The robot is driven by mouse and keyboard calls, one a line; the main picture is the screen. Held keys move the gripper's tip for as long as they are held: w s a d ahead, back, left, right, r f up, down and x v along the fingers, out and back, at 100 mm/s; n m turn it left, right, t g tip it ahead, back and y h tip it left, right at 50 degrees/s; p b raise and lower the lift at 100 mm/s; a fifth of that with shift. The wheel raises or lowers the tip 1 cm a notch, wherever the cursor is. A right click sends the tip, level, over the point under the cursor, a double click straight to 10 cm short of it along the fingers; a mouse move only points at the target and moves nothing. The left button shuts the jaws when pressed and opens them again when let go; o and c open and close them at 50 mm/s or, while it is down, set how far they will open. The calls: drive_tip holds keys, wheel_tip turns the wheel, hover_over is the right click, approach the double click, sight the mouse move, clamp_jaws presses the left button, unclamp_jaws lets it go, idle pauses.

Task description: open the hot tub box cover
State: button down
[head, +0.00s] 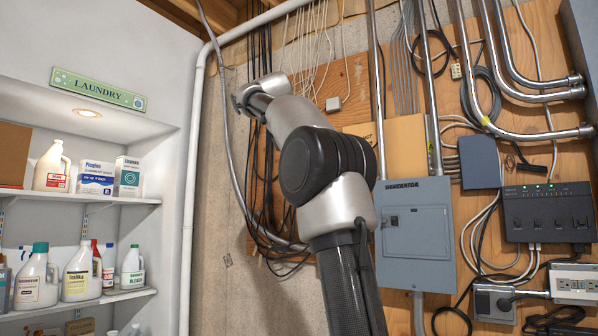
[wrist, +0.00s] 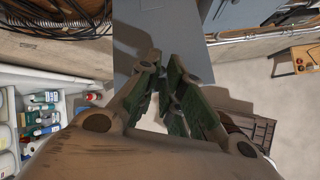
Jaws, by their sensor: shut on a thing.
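In the wrist view my gripper (wrist: 166,78) has its two green-padded fingers close together. They are shut on the edge of a smooth blue-grey panel, which looks like the hot tub box cover (wrist: 178,30). The gripped edge itself is hidden between the pads. A small dark mark shows at the panel's upper left. In the head view my arm reaches up and to the left across the wall, and its links hide the fingertips and the box there. No hot tub label is readable.
A grey generator panel (head: 415,245) hangs on the plywood right of my arm. Metal conduits (head: 430,90) and loose black cables (head: 265,180) run close around the arm. Shelves (head: 90,198) with laundry bottles stand at left. The wrist view shows open floor (wrist: 238,72) below.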

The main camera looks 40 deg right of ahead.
drive_tip(key=c, duration=2)
unclamp_jaws()
drive_tip(key=shift+w+d+f, duration=0.15)
drive_tip(key=shift+w+d, duration=0.15)
drive_tip(key=shift+d, duration=0.1)
drive_tip(key=o, duration=0.5)
drive_tip(key=shift+w+f, duration=0.15)
drive_tip(key=shift+w, duration=0.25)
drive_tip(key=shift+o, duration=0.2)
drive_tip(key=shift+s+d+f, duration=0.1)
drive_tip(key=shift+s+d, duration=0.05)
drive_tip(key=shift+d, duration=0.45)
drive_tip(key=shift+s+d, duration=0.15)
drive_tip(key=shift+d, duration=0.4)
drive_tip(key=shift+s+a, duration=0.2)
drive_tip(key=shift+a+r, duration=0.2)
drive_tip(key=shift+a, duration=0.05)
drive_tip(key=v, duration=0.4)
drive_tip(key=shift+r, duration=0.15)
drive_tip(key=s+a, duration=0.4)
drive_tip(key=a, duration=0.7)
drive_tip(key=shift+a, duration=0.2)
drive_tip(key=shift+r, duration=0.1)
